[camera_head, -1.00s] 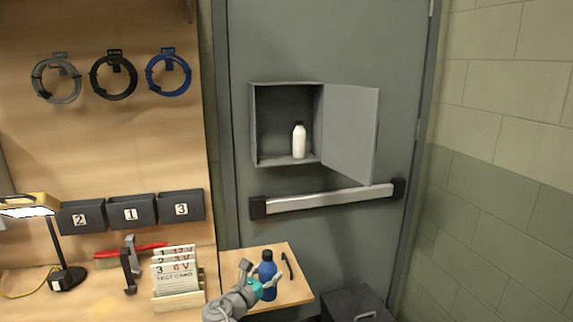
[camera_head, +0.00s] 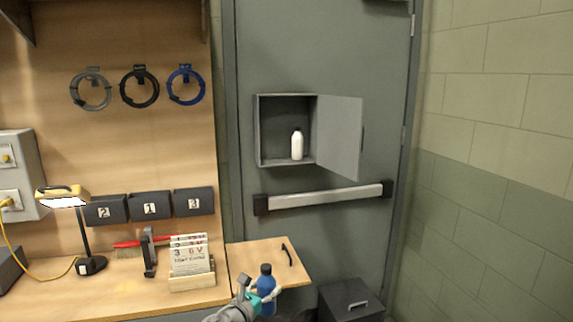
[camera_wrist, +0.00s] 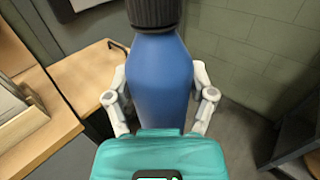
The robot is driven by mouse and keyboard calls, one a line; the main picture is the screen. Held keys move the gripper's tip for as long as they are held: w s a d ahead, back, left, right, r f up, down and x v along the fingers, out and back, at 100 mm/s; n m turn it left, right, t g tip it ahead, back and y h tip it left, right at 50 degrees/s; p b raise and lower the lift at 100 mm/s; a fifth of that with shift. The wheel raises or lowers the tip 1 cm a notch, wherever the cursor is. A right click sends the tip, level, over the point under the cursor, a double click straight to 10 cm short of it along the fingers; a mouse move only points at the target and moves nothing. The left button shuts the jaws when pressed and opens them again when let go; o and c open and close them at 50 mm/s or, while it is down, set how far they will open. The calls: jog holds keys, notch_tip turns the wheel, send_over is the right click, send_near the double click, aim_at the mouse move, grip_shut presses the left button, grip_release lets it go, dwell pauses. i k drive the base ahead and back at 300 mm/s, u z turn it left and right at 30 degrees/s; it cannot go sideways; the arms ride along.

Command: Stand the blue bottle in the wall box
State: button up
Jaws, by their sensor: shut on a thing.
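The blue bottle (camera_head: 265,283) has a black cap and is upright at the front edge of the small wooden shelf in the head view. My gripper (camera_head: 265,294) is shut on the blue bottle. In the wrist view the bottle (camera_wrist: 160,80) stands between the two fingers of my gripper (camera_wrist: 160,98), its black cap at the top. The grey wall box (camera_head: 257,130) is on the grey door with its lid swung open to the right. A white bottle with a dark cap (camera_head: 297,146) stands inside it at the right; the left side is empty.
A push bar (camera_head: 325,197) crosses the door below the box. The open lid (camera_head: 340,137) sticks out right of the box. A black item (camera_head: 287,255) lies on the small shelf (camera_head: 250,252). A dark chest (camera_head: 348,300) stands on the floor. A card rack (camera_head: 192,281) and a lamp (camera_head: 62,197) are at left.

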aim_at(273, 161)
jog(key=z, duration=0.3)
jog(key=i, duration=1)
jog(key=z, duration=0.25)
